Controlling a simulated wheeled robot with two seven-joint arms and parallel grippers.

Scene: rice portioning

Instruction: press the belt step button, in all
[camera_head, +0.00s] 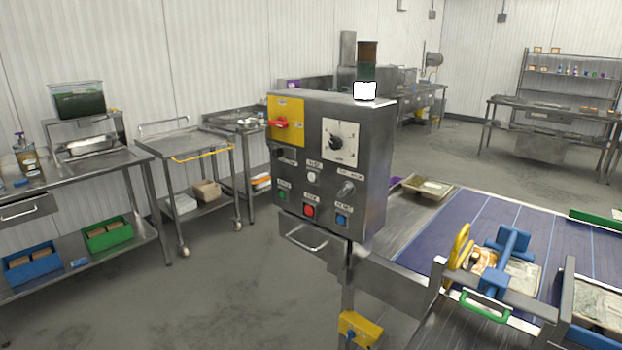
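The steel control box (374,150) stands on a post in the middle of the view, beside the near end of the belt. Its face carries a white button (311,177), a green button (282,196), a red button (308,211) and a blue button (341,220). A black round dial (336,142), a lever switch (346,188) and a red handle (279,124) on a yellow plate are there too. The labels are too small to read surely, so I cannot tell which is the belt step button. Neither of my grippers shows.
The blue belt (482,222) runs at right, with trays, a blue fixture (507,258) and a green handle (486,306) at its near end. A lamp stack (366,72) tops the box, its bottom segment white. A steel cart (189,142) stands left. The floor before the box is clear.

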